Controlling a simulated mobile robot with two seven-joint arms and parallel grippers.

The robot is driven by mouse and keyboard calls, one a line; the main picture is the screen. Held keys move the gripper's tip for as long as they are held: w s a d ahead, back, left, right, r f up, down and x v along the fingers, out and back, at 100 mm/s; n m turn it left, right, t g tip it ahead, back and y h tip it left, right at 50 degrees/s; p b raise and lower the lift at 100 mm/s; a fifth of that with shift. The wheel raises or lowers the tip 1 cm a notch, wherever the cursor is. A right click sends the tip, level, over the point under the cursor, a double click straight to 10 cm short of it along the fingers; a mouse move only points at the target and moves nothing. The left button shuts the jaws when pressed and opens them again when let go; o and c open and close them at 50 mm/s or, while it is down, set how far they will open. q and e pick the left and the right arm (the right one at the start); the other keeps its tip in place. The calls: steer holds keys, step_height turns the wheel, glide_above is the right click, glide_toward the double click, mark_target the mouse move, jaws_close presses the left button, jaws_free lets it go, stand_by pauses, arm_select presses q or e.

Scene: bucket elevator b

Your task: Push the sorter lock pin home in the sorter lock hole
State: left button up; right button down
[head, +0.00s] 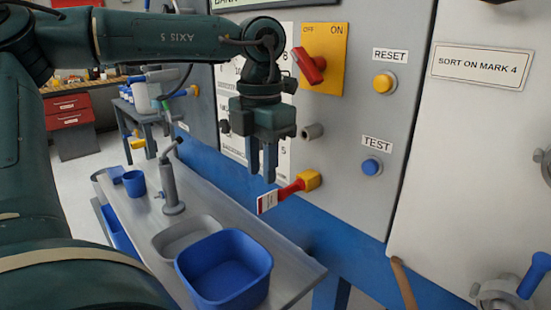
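My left gripper (263,177) hangs in front of the grey panel with its fingers pointing down. The fingers are apart with nothing between them. Just below and to the right of the fingertips, a red pin-like piece (290,190) with a white and red tag (267,201) sticks out from a yellow block (309,180) on the panel. It looks like the sorter lock pin, but I cannot tell how deep it sits. A grey round fitting (312,132) is above it; I cannot tell whether this is the sorter lock hole. My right gripper is not in view.
The panel carries a red switch (309,66) on a yellow plate, a yellow reset button (384,82) and a blue test button (372,167).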

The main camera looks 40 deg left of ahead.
mark_target(262, 197)
arm_select(q)
step_height(262, 197, down, 7)
steer(key=shift+r, duration=0.1)
stand_by(0.4)
jaws_close()
